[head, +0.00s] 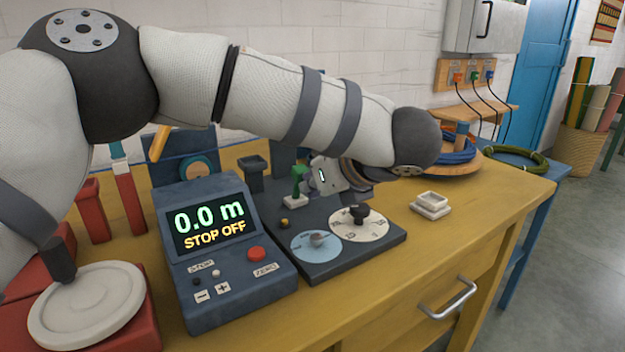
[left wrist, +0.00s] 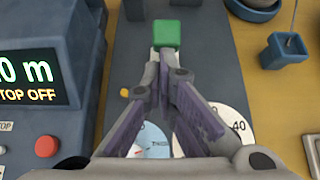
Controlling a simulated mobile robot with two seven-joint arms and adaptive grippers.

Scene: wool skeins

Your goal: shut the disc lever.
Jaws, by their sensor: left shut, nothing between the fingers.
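A small lever with a green top (head: 298,176) stands on a pale base on the dark machine plate, right of the display box. In the left wrist view its green block (left wrist: 167,33) sits just ahead of the fingertips, with a pale stem below it. My left gripper (head: 313,180) is shut and empty, close beside the lever on its right in the head view. In the left wrist view its fingers (left wrist: 163,62) meet at the tips, near the stem; I cannot tell whether they touch it. My right gripper is not in view.
The display box (head: 218,250) reads "0.0 m, STOP OFF" and has a red button. A blue disc (head: 305,248) and a white numbered dial (head: 372,228) lie in front of the lever. A small pale tray (head: 430,206) stands right, with bare yellow table (head: 450,238) around it.

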